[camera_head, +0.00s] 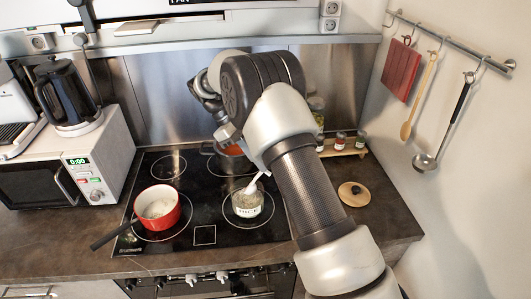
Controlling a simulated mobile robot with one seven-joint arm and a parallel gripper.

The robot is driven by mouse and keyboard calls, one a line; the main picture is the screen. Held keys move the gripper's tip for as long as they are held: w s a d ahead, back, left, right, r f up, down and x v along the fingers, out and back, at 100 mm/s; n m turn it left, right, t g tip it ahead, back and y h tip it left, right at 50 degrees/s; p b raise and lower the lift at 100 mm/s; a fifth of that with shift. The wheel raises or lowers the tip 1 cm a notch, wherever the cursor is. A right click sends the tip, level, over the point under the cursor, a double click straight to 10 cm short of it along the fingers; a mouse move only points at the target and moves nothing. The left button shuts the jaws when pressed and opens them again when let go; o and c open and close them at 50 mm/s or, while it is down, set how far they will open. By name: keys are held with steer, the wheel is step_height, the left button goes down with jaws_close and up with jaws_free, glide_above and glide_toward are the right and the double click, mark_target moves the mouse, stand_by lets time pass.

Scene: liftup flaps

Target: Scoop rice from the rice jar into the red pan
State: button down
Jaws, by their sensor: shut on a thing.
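The red pan (170,221) stands on the left front of the black hob, its dark handle pointing to the lower left. Pale, rice-like grains lie inside it. The rice jar (248,211), a clear round container with white lettering, stands on the right front of the hob. A white scoop (253,183) leans up out of the jar, its upper end passing behind my arm. My gripper (229,134) is above and behind the jar, mostly covered by my arm. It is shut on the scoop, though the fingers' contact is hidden.
A metal pot (233,165) with orange-red contents stands on the back of the hob. A round wooden lid (354,194) lies on the right counter, near a small spice rack (343,150). A microwave (72,166) stands left, with a black kettle (68,97) above it.

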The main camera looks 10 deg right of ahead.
steer(key=shift+g+h, duration=0.5)
steer(key=shift+h, duration=0.3)
steer(key=shift+w+a+f, duration=0.2)
steer(key=shift+a+f, duration=0.15)
steer(key=shift+f, duration=0.4)
steer(key=shift+w+a+f, duration=0.2)
steer(key=shift+a+f, duration=0.15)
steer(key=shift+f, duration=0.35)
steer(key=shift+w+a+f, duration=0.2)
steer(key=shift+a+f, duration=0.15)
steer(key=shift+f, duration=0.4)
steer(key=shift+s+d+f+t+y, duration=0.25)
steer(key=shift+d+f+t+y, duration=0.1)
steer(key=shift+d+f+y, duration=0.2)
steer(key=shift+s+d+f+t+y, duration=0.25)
steer(key=shift+d+f+t+y, duration=0.15)
steer(key=shift+f+y, duration=0.15)
steer(key=s+d+r+t+y, duration=0.5)
steer(key=d+y, duration=0.4)
steer(key=y, duration=0.1)
steer(key=shift+s+d+r+t, duration=0.2)
steer(key=shift+s+t, duration=0.05)
steer(key=shift+t, duration=0.1)
steer(key=shift+a, duration=0.1)
